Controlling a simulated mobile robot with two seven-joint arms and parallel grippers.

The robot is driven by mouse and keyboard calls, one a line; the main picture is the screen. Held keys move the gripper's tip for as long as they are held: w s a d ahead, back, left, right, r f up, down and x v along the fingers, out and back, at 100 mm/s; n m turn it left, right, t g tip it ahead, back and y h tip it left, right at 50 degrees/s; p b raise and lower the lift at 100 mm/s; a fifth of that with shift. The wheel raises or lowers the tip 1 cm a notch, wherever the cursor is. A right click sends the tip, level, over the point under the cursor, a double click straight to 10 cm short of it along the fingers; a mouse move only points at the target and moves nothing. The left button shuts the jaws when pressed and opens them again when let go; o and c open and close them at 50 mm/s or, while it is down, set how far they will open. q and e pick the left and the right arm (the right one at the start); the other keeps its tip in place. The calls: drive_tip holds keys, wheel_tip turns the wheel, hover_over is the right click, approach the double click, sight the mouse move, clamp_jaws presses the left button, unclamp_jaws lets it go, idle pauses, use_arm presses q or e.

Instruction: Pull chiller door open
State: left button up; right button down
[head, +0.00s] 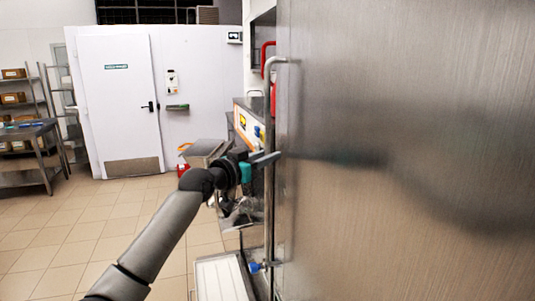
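The chiller door (410,150) is a large brushed-steel panel filling the right side of the head view. A long vertical bar handle (268,105) stands off along its left edge. My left gripper (262,160) is at the bar, around the middle of its visible length, with a grey finger crossing in front of it. I cannot tell whether the fingers are closed on the bar. The door's opening edge is seen at a steep angle, and no gap is clear. My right gripper is not in view.
A white door (125,110) stands in the back wall. A steel table (25,130) and shelves with boxes are at the far left. Machines with an orange panel (243,121) stand beyond the handle. The tiled floor (80,235) at left is clear.

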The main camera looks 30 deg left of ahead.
use_arm(q)
drive_tip(key=shift+w, duration=0.2)
clamp_jaws()
idle(1.4)
